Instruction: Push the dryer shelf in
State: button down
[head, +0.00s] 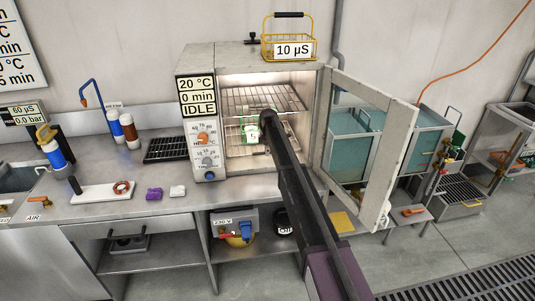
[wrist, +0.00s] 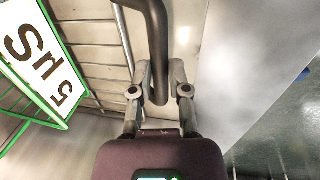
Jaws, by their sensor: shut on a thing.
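The dryer (head: 195,60) stands on the bench, its display reading 20 °C, 0 min, IDLE. Its glass door (head: 400,150) is swung wide open to the right. Inside is a wire shelf (head: 245,100), and wire rods of a shelf (wrist: 95,45) show in the wrist view. My gripper (wrist: 160,78) is shut on a dark curved handle (wrist: 158,45) beside these rods. In the head view my arm reaches into the dryer opening and hides the gripper's fingers. A green basket (head: 250,133) is inside; its 5 µS label (wrist: 40,55) shows at left in the wrist view.
A yellow wire basket (head: 290,47) labelled 10 µS stands on top of the dryer. A black rack (head: 166,149) lies left of the dryer, with bottles (head: 130,130) behind. Teal tanks (head: 410,130) stand right, behind the open door.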

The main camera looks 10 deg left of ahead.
jog(key=shift+w+a, duration=0.1)
jog(key=shift+w, duration=0.15)
jog(key=c, duration=0.6)
grip_release()
jog(key=shift+s, duration=0.15)
jog(key=s+d, duration=0.3)
jog(key=s, duration=0.8)
jog(key=s+d, duration=0.4)
jog(key=s, duration=0.8)
notch_tip(320, 180, up, 13)
jog(key=s+p, duration=0.2)
jog(key=p, duration=1.1)
jog(key=shift+s+d, duration=0.35)
jog(key=shift+d, duration=0.1)
